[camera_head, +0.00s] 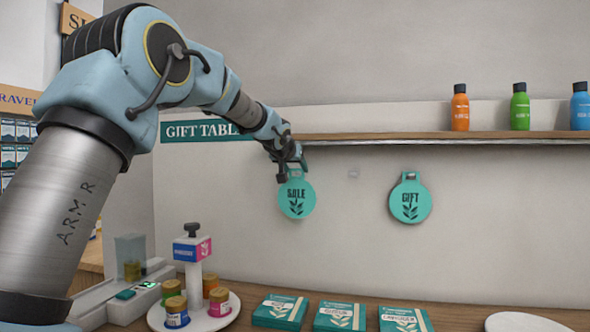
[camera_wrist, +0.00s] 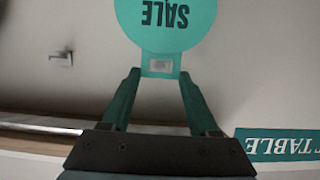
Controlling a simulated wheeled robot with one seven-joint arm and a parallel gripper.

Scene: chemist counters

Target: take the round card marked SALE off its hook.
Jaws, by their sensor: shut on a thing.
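The round teal card marked SALE (camera_head: 296,198) hangs below my gripper (camera_head: 293,168) in the head view, upright and in front of the wall. In the wrist view the card (camera_wrist: 165,22) appears upside down at the top, and its tab (camera_wrist: 160,63) sits between the two fingertips of my gripper (camera_wrist: 160,73). My gripper is shut on this tab. A small bare hook (camera_head: 353,173) sticks out of the wall to the right of the card, apart from it. The hook also shows in the wrist view (camera_wrist: 61,58), with nothing on it.
A teal GIFT card (camera_head: 410,201) hangs on the wall farther right. A wooden shelf (camera_head: 400,137) with several bottles runs above. Below are boxed packets (camera_head: 340,316), a round stand with jars (camera_head: 220,318) and a white plate (camera_head: 525,322).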

